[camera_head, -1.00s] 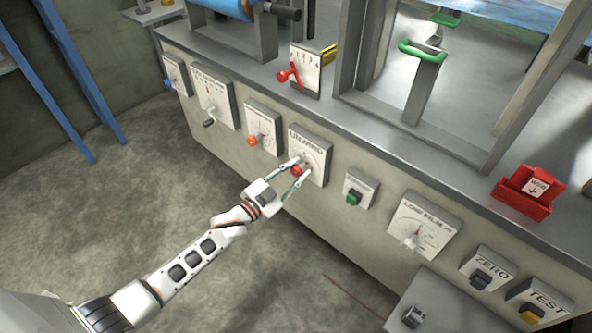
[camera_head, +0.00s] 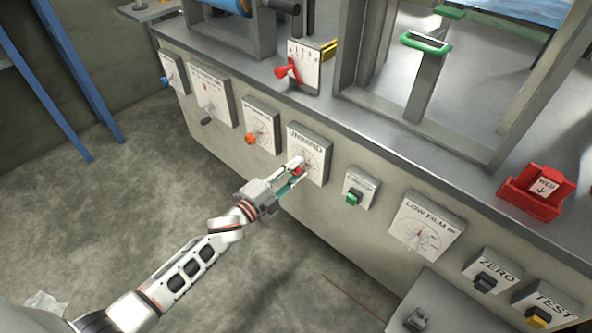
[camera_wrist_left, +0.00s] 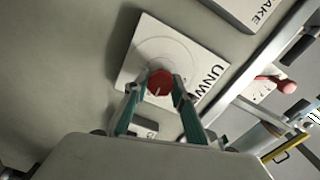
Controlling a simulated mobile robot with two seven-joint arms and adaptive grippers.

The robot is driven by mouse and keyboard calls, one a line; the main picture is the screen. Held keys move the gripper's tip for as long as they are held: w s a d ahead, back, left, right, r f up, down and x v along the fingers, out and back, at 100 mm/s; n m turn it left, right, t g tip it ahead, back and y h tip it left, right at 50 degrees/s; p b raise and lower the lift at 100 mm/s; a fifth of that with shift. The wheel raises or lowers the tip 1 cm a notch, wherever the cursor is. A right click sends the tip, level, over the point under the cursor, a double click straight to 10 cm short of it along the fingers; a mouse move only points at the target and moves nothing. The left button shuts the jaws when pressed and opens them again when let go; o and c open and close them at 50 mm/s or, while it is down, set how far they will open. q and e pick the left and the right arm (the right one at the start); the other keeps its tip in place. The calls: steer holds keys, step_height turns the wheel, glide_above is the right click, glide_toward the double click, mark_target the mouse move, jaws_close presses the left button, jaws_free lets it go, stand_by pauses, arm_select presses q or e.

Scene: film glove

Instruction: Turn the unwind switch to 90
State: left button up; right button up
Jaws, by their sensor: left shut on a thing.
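The unwind switch is a red round knob (camera_head: 298,169) on a square white panel labelled UNWIND (camera_head: 312,150), set on the front face of the machine. My left gripper (camera_head: 296,172) is at the knob, its fingers shut on it. In the left wrist view the red knob (camera_wrist_left: 160,82) sits between the two green-sided fingertips (camera_wrist_left: 160,90), with a pale pointer line on its face. The dial markings around it are too small to read. My right gripper is not in view.
An orange knob panel (camera_head: 262,125) is left of the unwind panel, and a green button panel (camera_head: 360,187) is right of it. A red lever (camera_head: 287,70) and a red box (camera_head: 536,192) stand on the ledge above.

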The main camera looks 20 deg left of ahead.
arm_select(q)
steer(key=shift+m, duration=0.4)
steer(key=o, duration=1.1)
steer(key=v, duration=1.2)
